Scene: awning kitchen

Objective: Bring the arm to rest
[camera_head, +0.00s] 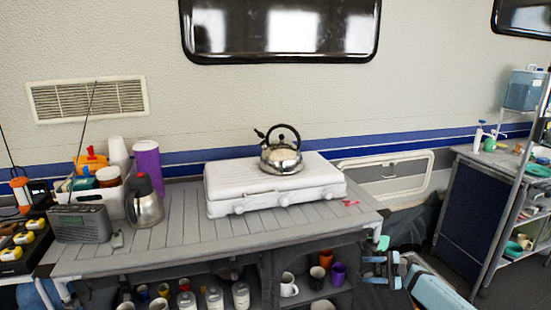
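My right gripper (369,269) is at the lower right of the head view, just off the right front corner of the grey slatted table (310,222). Its light blue arm comes in from the bottom right. Its two fingers point left with a gap between them, and I see nothing held. My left gripper is not in view.
A kettle (281,156) stands on a white camping stove (232,190) on the table. A steel jug (144,207), a radio (80,223) and a purple cup (147,163) are at its left. Mugs and jars fill the shelf below. A dark cabinet (470,210) stands right.

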